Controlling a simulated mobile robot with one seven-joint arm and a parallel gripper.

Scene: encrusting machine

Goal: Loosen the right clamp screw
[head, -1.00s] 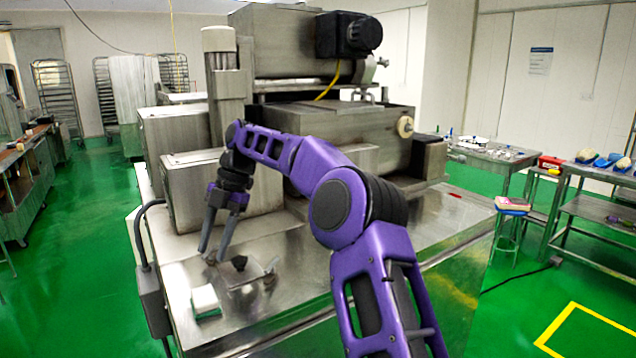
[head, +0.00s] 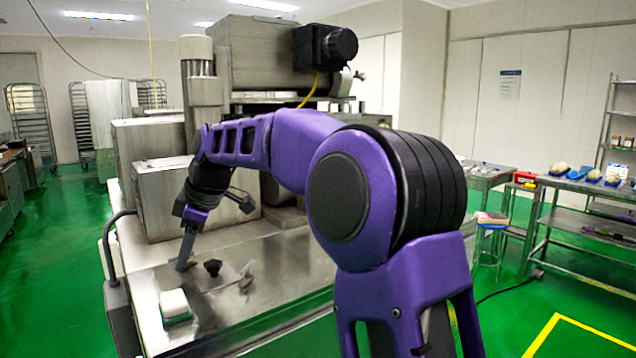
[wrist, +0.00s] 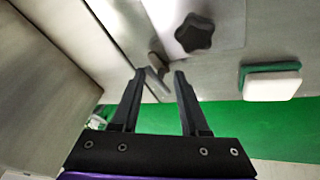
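A bare metal plate (head: 228,277) lies on the machine's steel deck, with a black star knob (head: 212,267) on it; the knob (wrist: 195,32) is also in the wrist view. A clamp screw with a flat wing (head: 246,270) stands at the plate's right side. Another small clamp screw (wrist: 157,62) is at the plate's opposite edge, close to my fingertips. I cannot tell which one the task calls right. My gripper (wrist: 158,75) is open, its fingertips low on either side of that small screw; contact is unclear. In the head view, my gripper (head: 187,262) largely hides this screw.
A white and green sponge (head: 174,305) lies at the deck's front left; it shows at right in the wrist view (wrist: 270,82). Steel housings (head: 168,195) rise just behind my gripper. The deck right of the plate is clear. The green floor lies beyond its edge.

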